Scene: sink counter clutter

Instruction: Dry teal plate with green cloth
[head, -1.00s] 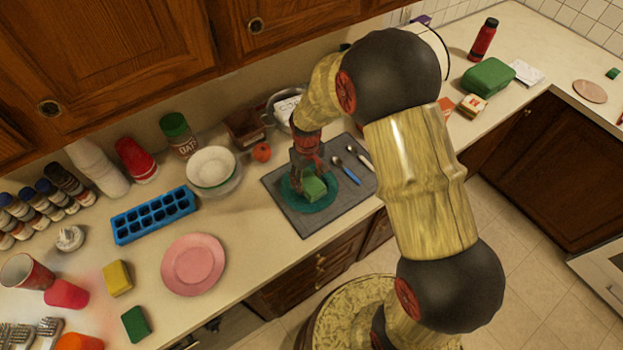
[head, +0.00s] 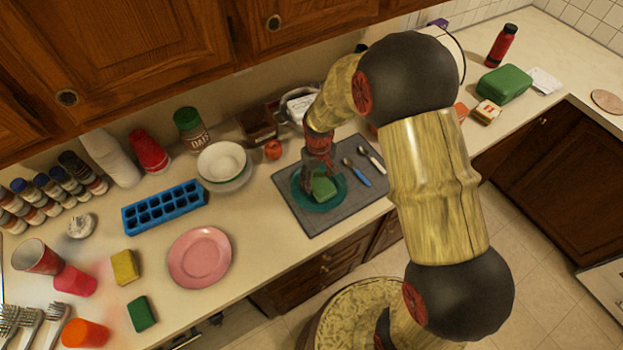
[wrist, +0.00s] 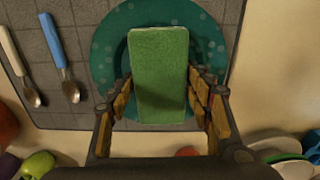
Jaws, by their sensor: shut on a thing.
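The teal plate (head: 300,196) lies on a grey mat on the counter. It also shows in the wrist view, with pale dots on its rim (wrist: 103,55). The green cloth (head: 324,188) is a thick, block-like piece over the middle of the plate. In the wrist view the cloth (wrist: 158,75) sits between my fingers. My gripper (head: 314,182) points down over the plate and is shut on the cloth. The cloth seems to touch the plate, but its underside is hidden.
The grey mat (head: 292,212) also holds two spoons, one with a blue handle (head: 360,175) and one white (head: 371,158). Stacked white bowls (head: 221,161), a tomato (head: 272,150) and a pink plate (head: 200,257) stand to the left. A green sponge (head: 142,314) lies at the front left.

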